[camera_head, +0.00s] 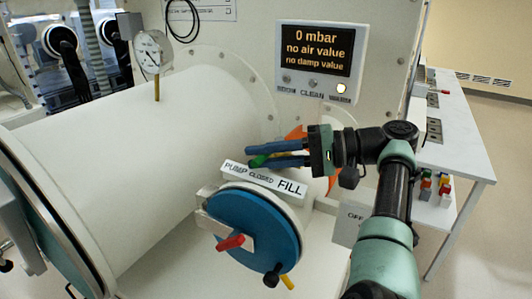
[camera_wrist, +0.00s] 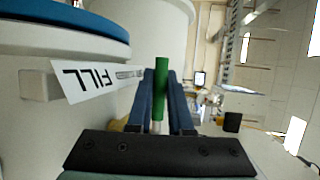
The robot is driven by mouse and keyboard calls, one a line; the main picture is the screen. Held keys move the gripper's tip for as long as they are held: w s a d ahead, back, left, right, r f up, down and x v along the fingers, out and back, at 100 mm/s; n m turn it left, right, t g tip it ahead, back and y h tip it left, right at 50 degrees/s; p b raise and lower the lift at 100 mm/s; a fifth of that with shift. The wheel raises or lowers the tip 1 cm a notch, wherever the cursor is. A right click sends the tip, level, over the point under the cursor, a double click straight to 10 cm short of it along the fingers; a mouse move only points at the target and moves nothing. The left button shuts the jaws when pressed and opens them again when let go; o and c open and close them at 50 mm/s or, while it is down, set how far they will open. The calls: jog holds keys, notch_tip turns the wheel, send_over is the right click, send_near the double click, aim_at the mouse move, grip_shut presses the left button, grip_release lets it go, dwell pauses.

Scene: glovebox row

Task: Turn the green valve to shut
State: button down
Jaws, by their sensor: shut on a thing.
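The green valve handle (camera_head: 257,161) sits above a tilted white label (camera_head: 235,168) reading PUMP, CLOSED, FILL, on the large white cylinder. Its end shows between my blue fingers, above the left half of the label; its pivot is hidden. My gripper (camera_head: 256,154) comes in from the right and is shut on the handle. In the wrist view the green handle (camera_wrist: 161,85) stands between the two blue fingers of my gripper (camera_wrist: 162,78), and the FILL end of the label (camera_wrist: 92,80) lies to the left. The exact setting of the valve cannot be told.
A blue round door (camera_head: 250,222) with a red handle (camera_head: 230,242) is just below the label. A display (camera_head: 316,48) reads 0 mbar, no air value, no damp value. A gauge (camera_head: 148,52) stands on the cylinder. An orange part (camera_head: 297,133) is behind my gripper.

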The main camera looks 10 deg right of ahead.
dwell(0.3)
jog(key=c, duration=1.1)
grip_release()
jog(key=shift+d, duration=0.1)
